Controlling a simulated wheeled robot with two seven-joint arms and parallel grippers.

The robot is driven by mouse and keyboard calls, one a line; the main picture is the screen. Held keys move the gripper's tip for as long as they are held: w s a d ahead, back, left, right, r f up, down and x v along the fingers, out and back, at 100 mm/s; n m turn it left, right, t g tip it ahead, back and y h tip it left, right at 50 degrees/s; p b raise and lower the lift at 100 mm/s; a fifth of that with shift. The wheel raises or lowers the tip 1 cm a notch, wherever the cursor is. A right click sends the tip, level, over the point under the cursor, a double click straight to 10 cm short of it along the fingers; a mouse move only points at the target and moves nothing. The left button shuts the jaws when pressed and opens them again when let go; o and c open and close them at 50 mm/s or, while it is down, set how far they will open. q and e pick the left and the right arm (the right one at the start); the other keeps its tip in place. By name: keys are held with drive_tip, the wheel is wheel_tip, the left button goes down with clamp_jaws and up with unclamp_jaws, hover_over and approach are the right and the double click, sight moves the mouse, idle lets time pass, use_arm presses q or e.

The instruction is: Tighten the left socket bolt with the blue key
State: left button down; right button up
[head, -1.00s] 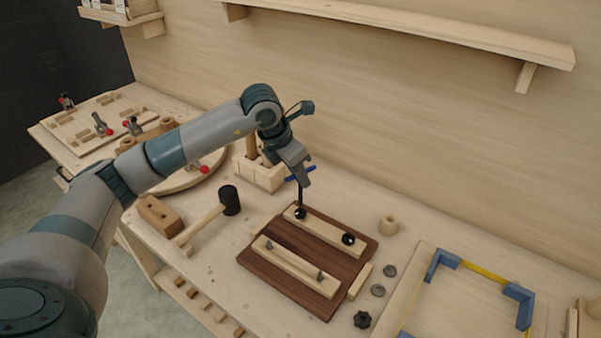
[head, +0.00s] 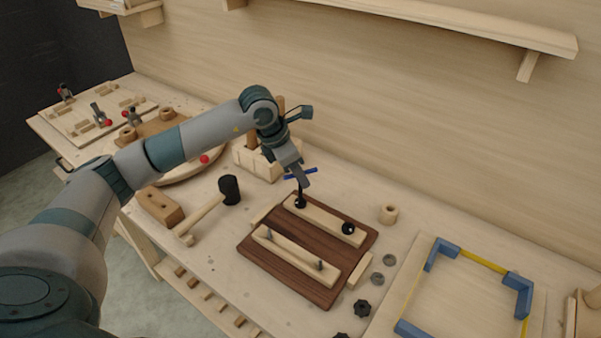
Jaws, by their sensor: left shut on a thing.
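The blue key (head: 313,171) has a blue cross handle and a dark shaft. My left gripper (head: 301,178) is shut on it. The shaft points down and its lower end meets the left socket bolt (head: 300,202), a black head on the rear wooden strip (head: 325,221). The shaft's end hides part of the bolt, so I cannot tell how deep it sits. A second black socket bolt (head: 348,228) is at the right end of the same strip. The strip lies on a dark brown board (head: 262,256). My right gripper is not in view.
A front strip with two grey studs (head: 295,252) lies on the board. A mallet (head: 229,190) lies to the left. A wooden ring (head: 388,214), grey washers (head: 377,279) and black knobs (head: 362,308) lie to the right, beside a blue-cornered frame (head: 442,254). A shelf hangs above.

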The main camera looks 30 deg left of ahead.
use_arm(q)
drive_tip(key=m+g+p, duration=0.1)
drive_tip(key=m, duration=0.2)
drive_tip(key=shift+h, duration=0.4)
drive_tip(key=shift+f+m+b, duration=0.15)
drive_tip(key=shift+m+b, duration=0.25)
drive_tip(key=shift+b, duration=0.1)
drive_tip(key=shift+m+g+h+b, duration=0.3)
drive_tip(key=shift+m+g+b, duration=0.6)
drive_tip(key=shift+m+b, duration=1.05)
drive_tip(key=shift+m+g+b, duration=0.6)
drive_tip(key=shift+m+b, duration=0.75)
drive_tip(key=shift+m, duration=0.4)
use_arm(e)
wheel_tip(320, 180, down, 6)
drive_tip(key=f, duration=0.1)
use_arm(q)
drive_tip(key=shift+m+g+b, duration=0.3)
drive_tip(key=shift+m+b, duration=0.2)
drive_tip(key=shift+m, duration=0.6)
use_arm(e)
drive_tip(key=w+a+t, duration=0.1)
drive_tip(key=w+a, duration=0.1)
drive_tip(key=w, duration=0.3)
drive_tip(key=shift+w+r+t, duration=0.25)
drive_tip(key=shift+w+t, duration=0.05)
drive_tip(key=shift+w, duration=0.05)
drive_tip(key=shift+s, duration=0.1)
